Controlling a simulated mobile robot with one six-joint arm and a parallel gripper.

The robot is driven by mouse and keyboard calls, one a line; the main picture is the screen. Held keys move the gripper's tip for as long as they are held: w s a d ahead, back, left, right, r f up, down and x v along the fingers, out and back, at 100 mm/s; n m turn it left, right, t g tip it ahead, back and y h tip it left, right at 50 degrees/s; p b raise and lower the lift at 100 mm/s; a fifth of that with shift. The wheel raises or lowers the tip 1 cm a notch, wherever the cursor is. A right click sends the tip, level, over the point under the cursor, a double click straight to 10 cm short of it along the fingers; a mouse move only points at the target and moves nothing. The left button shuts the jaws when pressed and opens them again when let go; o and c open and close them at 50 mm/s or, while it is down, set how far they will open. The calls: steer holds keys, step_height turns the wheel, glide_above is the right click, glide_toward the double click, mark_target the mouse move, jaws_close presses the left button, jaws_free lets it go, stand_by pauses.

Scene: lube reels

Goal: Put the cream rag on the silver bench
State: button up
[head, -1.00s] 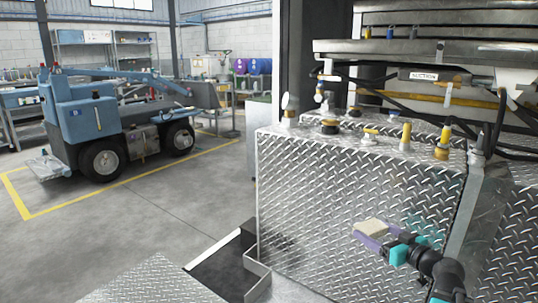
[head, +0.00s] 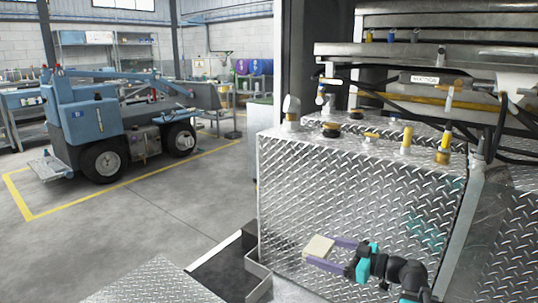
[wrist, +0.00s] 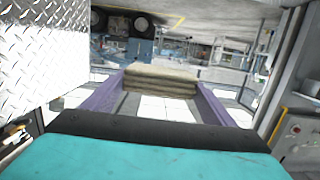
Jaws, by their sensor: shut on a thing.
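The cream rag (head: 319,246) is a folded, layered block. My gripper (head: 325,256) has purple fingers and is shut on it in the head view, in front of the lower part of a diamond-plate metal box. In the wrist view the rag (wrist: 160,80) sits between the two purple fingertips of my gripper (wrist: 160,92), held clear of any surface that I can see. I cannot pick out the silver bench for sure in either view.
The diamond-plate box (head: 340,190) with yellow and silver fittings on top stands close behind my gripper. A low diamond-plate surface (head: 150,283) lies at the bottom left. A blue vehicle (head: 95,120) stands farther off, with open grey floor (head: 170,205) before it.

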mark_target(326, 248)
steer(key=shift+r+p, duration=9.6)
steer(key=shift+p, duration=3.45)
steer(key=shift+d, duration=0.2)
steer(key=shift+a, duration=0.1)
